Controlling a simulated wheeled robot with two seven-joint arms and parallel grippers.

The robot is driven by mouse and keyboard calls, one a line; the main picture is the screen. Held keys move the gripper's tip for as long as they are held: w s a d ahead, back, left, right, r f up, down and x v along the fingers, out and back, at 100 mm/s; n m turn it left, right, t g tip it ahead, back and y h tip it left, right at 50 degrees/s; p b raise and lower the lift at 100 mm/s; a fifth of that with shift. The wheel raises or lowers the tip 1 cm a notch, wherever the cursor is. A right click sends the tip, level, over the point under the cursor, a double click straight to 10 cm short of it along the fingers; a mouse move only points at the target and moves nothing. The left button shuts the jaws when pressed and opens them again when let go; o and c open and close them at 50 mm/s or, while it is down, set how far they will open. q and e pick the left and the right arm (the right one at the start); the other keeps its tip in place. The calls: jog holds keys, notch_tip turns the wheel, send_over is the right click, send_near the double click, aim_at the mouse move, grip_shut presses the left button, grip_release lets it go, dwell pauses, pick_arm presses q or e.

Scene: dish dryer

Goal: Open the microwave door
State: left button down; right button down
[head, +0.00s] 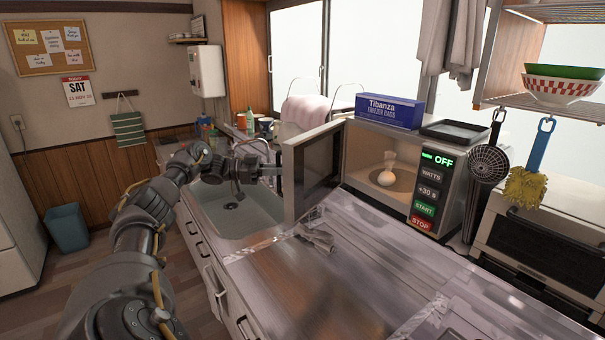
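The microwave (448,188) stands at the back of the counter, with a panel reading OFF. Its door (316,170) is swung wide open to the left, and the lit inside shows a small white object (386,178) on the turntable. My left arm comes in from the left, and my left gripper (275,172) is at the outer side of the door, near its free edge. Its fingers are small and partly hidden, so I cannot tell whether they are closed on the handle. My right gripper is not in view.
A sink (236,212) lies below my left gripper. A blue freezer bag box (390,110) and a dark tray (454,132) lie on top of the microwave. Utensils (318,240) lie on the counter below the door. The counter front (330,290) is mostly clear.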

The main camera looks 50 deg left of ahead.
pick_arm(q)
jog(key=shift+s+a, duration=0.1)
jog(key=shift+a, duration=0.4)
jog(key=shift+r, duration=0.1)
jog(key=c, duration=1.5)
grip_release()
jog(key=shift+w, duration=0.2)
jog(key=shift+s, duration=0.1)
jog(key=b+v, duration=0.3)
jog(key=v, duration=0.7)
jog(key=shift+s+a, duration=0.2)
